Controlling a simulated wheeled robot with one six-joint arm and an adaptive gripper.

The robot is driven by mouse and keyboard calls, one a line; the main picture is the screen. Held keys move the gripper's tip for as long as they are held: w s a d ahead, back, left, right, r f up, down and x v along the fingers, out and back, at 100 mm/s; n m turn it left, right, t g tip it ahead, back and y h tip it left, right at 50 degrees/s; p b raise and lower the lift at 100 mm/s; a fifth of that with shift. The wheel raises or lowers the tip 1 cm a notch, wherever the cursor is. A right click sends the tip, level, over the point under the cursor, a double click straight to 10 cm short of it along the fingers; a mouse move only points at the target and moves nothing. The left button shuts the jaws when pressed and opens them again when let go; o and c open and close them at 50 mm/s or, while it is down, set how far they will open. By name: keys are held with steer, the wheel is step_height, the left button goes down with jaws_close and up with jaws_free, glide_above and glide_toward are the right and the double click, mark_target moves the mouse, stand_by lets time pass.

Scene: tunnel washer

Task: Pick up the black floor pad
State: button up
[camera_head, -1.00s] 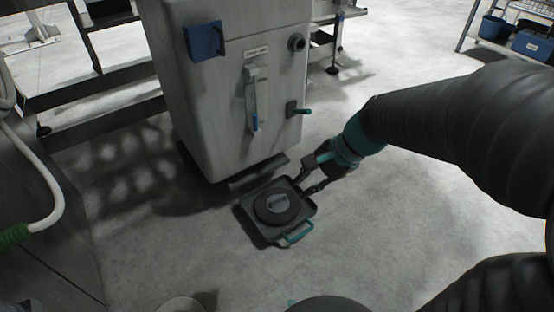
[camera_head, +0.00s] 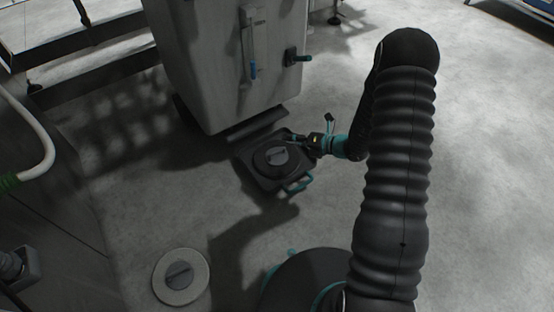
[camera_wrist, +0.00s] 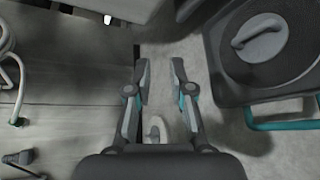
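The black floor pad (camera_head: 267,166) is a round dark disc with a grey grip on top. It lies on a square black tray (camera_head: 262,180) with a teal handle, on the floor before the grey machine. In the wrist view the pad (camera_wrist: 285,68) shows at the upper right, with its grey grip clear. My gripper (camera_head: 308,138) is at the tray's right side in the head view. In the wrist view my gripper (camera_wrist: 160,70) is open, with nothing between its fingertips; the pad lies to their right.
The grey machine (camera_head: 220,75) with a teal-ended valve stands close behind the tray. A light round disc with a grey grip (camera_head: 195,262) lies on the floor in front. A white hose (camera_head: 40,140) runs at the left.

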mark_target(278, 151)
steer(key=d+f+m+t+h, duration=0.1)
steer(key=f+m, duration=0.2)
steer(key=f, duration=0.2)
steer(key=d+f+m+t+h, duration=0.1)
steer(key=f+m, duration=0.2)
steer(key=f, duration=0.2)
steer(key=w+d+f+m+t, duration=0.1)
steer(key=d+f+m, duration=0.1)
steer(key=f, duration=0.3)
steer(key=shift+w+d+m+h+b, duration=0.1)
steer(key=shift+m+h+b, duration=0.25)
steer(key=shift+m+h, duration=0.05)
steer(key=x, duration=0.7)
steer(key=shift+w+a+b, duration=0.2)
steer(key=shift+b, duration=0.2)
steer(key=shift+r+b+x, duration=0.2)
steer(key=shift+b+x, duration=0.15)
steer(key=shift+x, duration=2.6)
steer(key=shift+a, duration=0.1)
jaws_close()
